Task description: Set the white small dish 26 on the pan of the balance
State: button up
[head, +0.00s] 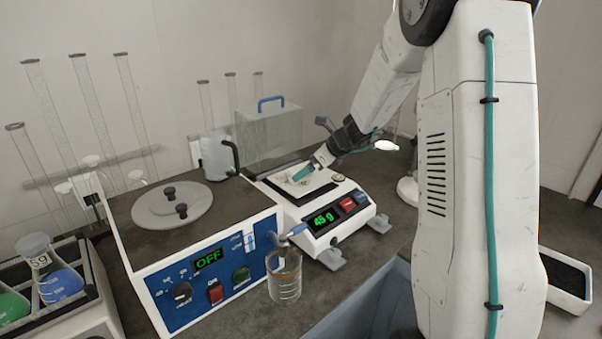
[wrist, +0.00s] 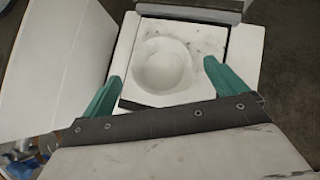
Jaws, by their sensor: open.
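The balance (head: 335,222) stands on the dark bench, its green display reading 45 g. The dish sits left of the pan's middle and looks upright. My gripper (head: 303,172) is over the pan, and its teal fingers (wrist: 161,72) are spread on either side of the dish with gaps to it. In the head view the gripper mostly hides the dish.
A blue-fronted machine (head: 215,262) showing OFF stands left of the balance, with a glass beaker (head: 285,284) at its front. A clear box with a blue handle (head: 270,102) and a jug (head: 216,158) stand behind. A flask rack (head: 85,290) is at far left.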

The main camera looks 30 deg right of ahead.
jog(key=v, duration=0.7)
jog(key=s+a+r+n+g, duration=0.2)
jog(key=s+a+r+n, duration=0.2)
jog(key=s+a+n, duration=0.35)
jog(key=s+a+r+n+g, duration=0.2)
jog(key=s+a+r+n, duration=0.1)
jog(key=s+a+n, duration=0.4)
jog(key=s+a+n+g+h, duration=0.1)
jog(key=s+a+n+h, duration=0.1)
jog(key=s+n, duration=0.5)
jog(key=s+a+n+g+h, duration=0.1)
jog(key=s+n, duration=0.6)
jog(key=s, duration=0.7)
jog(key=shift+s+a+f+n+h, duration=0.2)
jog(key=shift+a+f+n+h, duration=0.25)
jog(key=shift+h, duration=0.55)
